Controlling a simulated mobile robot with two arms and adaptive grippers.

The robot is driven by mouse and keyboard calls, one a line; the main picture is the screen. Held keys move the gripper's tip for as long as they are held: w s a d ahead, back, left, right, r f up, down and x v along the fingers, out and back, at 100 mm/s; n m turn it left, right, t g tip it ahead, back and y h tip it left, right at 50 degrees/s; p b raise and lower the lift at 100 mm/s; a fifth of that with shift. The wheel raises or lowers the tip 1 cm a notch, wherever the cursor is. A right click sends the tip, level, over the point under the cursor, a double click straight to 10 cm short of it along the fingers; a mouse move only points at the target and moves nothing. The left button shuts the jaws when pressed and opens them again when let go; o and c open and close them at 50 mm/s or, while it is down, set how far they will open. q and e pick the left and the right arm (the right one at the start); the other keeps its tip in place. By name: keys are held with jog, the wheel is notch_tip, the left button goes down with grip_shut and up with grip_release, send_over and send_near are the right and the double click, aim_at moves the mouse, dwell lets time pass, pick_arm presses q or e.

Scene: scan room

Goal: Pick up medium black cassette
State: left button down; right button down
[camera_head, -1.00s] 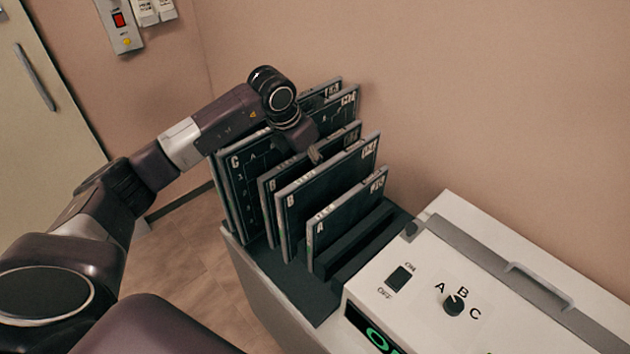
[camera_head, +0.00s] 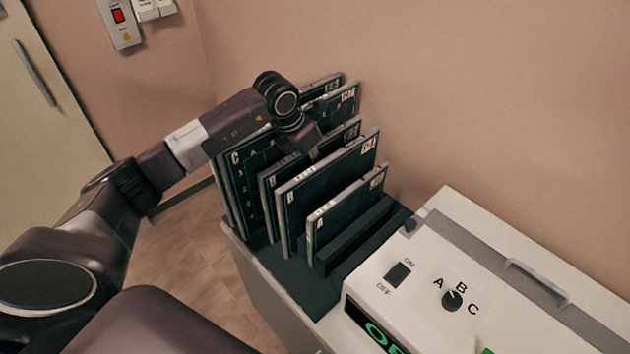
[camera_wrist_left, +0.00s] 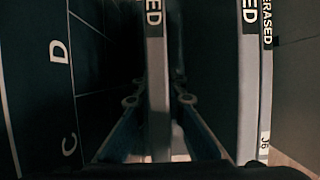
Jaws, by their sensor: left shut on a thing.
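Two medium black cassettes marked B stand upright in the dark rack (camera_head: 300,285): a front one (camera_head: 330,190) and a rear one (camera_head: 268,205). My left gripper (camera_head: 312,150) reaches down from above at the top of the rear one, and its fingertips are mostly hidden in the head view. In the left wrist view the gripper (camera_wrist_left: 158,100) has one finger on each side of the cassette's pale edge (camera_wrist_left: 157,75), shut on it. The cassette still stands among the others. My right gripper is not in view.
Larger cassettes marked C (camera_head: 245,165) stand close behind, and a smaller one marked A (camera_head: 345,215) stands in front. An empty slot lies before the white machine (camera_head: 520,310) with a switch and a knob. The wall is close behind the rack.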

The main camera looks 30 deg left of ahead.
pick_arm(q)
jog(key=shift+w+r, duration=0.15)
notch_tip(320, 180, up, 20)
jog(key=b, duration=0.3)
jog(key=shift+b, duration=0.4)
jog(key=shift+r, duration=0.1)
dwell(0.5)
notch_tip(320, 180, up, 9)
jog(key=p, duration=0.8)
dwell(0.4)
